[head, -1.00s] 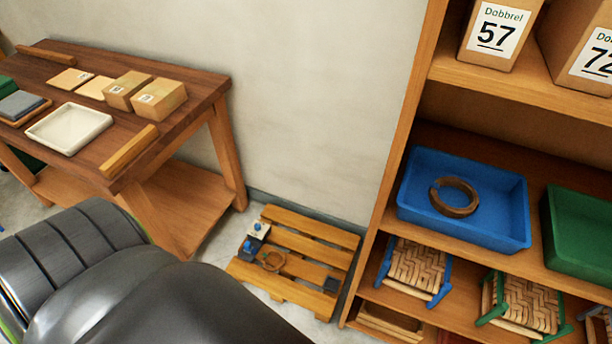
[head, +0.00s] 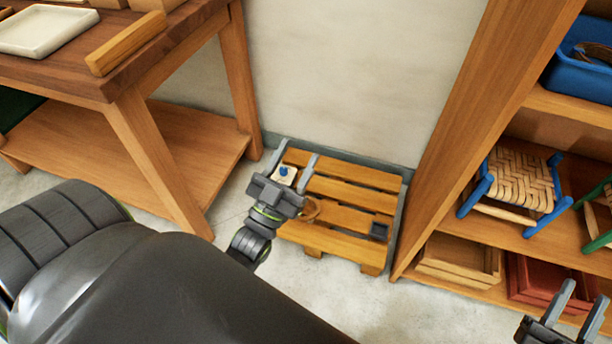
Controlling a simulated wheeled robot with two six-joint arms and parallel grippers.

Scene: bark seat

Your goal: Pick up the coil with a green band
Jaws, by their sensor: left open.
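A brown coil (head: 312,209) lies on the wooden pallet (head: 345,220) on the floor and is partly hidden by my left gripper. I cannot make out a green band on it. My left gripper (head: 297,152) is open, in front of the pallet's left part, with its fingers on either side of a white block with a blue knob (head: 284,174) as seen from here. I cannot tell whether it touches anything. My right gripper (head: 584,290) is at the lower right, its fingers apart and empty. Another brown coil (head: 598,52) shows partly in a blue bin (head: 570,70).
A wooden workbench (head: 170,60) with a white tray (head: 48,30) stands at the left. A shelf (head: 500,215) with a woven blue-framed stool (head: 520,178) stands at the right. A small dark block (head: 380,229) sits on the pallet's right. The floor in front is clear.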

